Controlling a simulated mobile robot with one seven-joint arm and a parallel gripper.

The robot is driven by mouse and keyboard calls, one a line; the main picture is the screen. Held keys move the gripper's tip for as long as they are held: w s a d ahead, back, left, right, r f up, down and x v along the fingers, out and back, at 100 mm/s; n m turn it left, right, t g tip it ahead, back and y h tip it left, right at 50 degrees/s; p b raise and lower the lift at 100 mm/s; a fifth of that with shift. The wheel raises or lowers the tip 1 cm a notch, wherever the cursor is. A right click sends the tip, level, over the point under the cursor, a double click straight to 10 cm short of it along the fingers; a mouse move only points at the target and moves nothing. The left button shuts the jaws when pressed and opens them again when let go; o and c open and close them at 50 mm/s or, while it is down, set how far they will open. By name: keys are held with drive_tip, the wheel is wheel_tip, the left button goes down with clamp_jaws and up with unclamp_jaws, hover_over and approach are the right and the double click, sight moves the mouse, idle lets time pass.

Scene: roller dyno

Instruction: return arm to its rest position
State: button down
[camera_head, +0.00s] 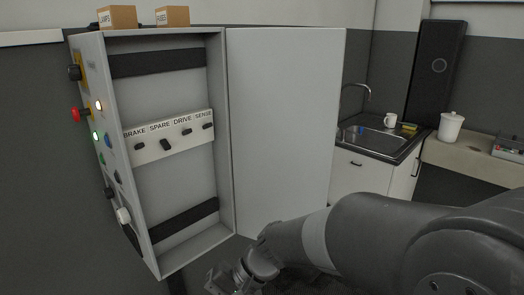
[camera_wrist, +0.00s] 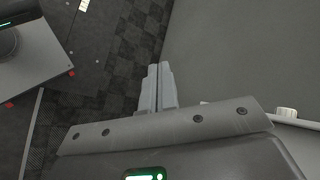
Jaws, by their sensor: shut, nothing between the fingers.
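My gripper (camera_wrist: 158,88) is shut and empty in the wrist view, its two fingers together and pointing away over the floor. In the head view my arm reaches in from the lower right, and its end shows small at the bottom edge, below the open cabinet. The fingers are hard to make out there. The grey control cabinet (camera_head: 222,130) stands at the left with its door (camera_head: 285,125) open to the right. Inside is a white panel (camera_head: 170,137) with switches labelled BRAKE, SPARE, DRIVE and SENSE.
The cabinet's side carries a red button (camera_head: 76,114), lamps and knobs. Two cardboard boxes (camera_head: 118,17) sit on top. A sink counter (camera_head: 375,143) with a mug (camera_head: 390,120) stands behind, at right. In the wrist view, dark carpet (camera_wrist: 115,60) lies below and a grey platform (camera_wrist: 38,58) is at left.

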drive_tip(key=s+d+r+t+h, duration=0.1)
drive_tip(key=d+r+t+h, duration=0.1)
drive_tip(key=d, duration=0.6)
drive_tip(key=s+d+r+t+h, duration=0.2)
drive_tip(key=d+r+t+h, duration=0.1)
drive_tip(key=d, duration=0.6)
drive_tip(key=s+d+r+t+h, duration=0.1)
drive_tip(key=d+r+t+h, duration=0.2)
drive_tip(key=d, duration=0.5)
drive_tip(key=shift+s+d+r+t+h, duration=0.15)
drive_tip(key=shift+s+d+t+h, duration=0.2)
drive_tip(key=shift+t, duration=0.35)
drive_tip(key=shift+a, duration=0.1)
drive_tip(key=shift+w+r, duration=0.35)
drive_tip(key=shift+w, duration=0.2)
drive_tip(key=shift+d, duration=0.2)
drive_tip(key=shift+s+a, duration=0.15)
drive_tip(key=shift+a, duration=0.05)
